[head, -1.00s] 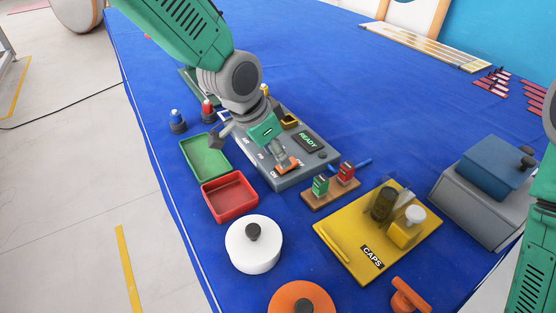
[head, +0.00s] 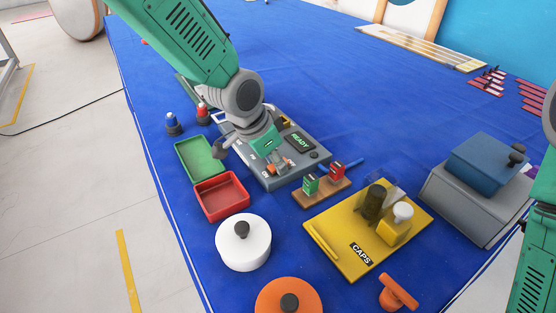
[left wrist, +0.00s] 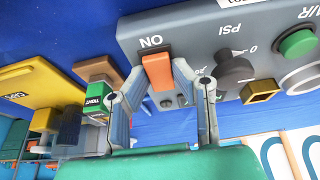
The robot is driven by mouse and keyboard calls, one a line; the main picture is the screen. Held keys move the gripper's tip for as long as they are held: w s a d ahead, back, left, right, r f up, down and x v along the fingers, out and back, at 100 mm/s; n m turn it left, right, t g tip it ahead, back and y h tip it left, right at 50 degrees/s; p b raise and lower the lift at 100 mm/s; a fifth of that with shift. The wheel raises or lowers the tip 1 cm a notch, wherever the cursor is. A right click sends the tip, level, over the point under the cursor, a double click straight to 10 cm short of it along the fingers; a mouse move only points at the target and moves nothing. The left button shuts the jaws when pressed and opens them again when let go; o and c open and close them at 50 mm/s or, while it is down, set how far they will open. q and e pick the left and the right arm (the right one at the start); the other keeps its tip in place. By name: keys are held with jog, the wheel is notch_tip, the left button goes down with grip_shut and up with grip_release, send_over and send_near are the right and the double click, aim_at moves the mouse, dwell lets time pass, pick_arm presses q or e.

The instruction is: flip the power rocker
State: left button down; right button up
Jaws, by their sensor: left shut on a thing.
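The grey control panel (head: 306,172) lies on the blue table, with a "READY" display on top. Its power rocker is an orange block (left wrist: 158,72) beside the "ON" marking, seen upside down in the left wrist view. In the head view the rocker is mostly hidden behind my gripper. My left gripper (head: 276,163) is low over the panel's near end. In the left wrist view its two fingers (left wrist: 158,78) stand on either side of the orange rocker, shut on it. My right gripper is out of view; only part of my right arm shows at the right edge.
A green tray (head: 180,150) and red tray (head: 222,212) lie left of the panel. A wooden block (head: 318,200) with green and red pieces stands close on its right. A white lidded pot (head: 243,255) and yellow "CAPS" board (head: 325,225) are nearer.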

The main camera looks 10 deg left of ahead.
pick_arm(q)
jog(key=shift+w+r, duration=0.1)
jog(key=shift+w, duration=0.1)
jog(key=p, duration=0.2)
jog(key=g+y+p, duration=0.1)
jog(key=p, duration=0.1)
jog(key=g+y+p, duration=0.1)
jog(key=p, duration=0.1)
jog(key=shift+w+d+r, duration=0.25)
jog(key=shift+d, duration=0.1)
jog(key=shift+f+g+y+p, duration=0.2)
jog(key=shift+g+y+p, duration=0.2)
jog(key=shift+p, duration=0.25)
jog(key=c, duration=1.4)
grip_release()
jog(key=shift+o, duration=0.2)
jog(key=shift+f, duration=0.1)
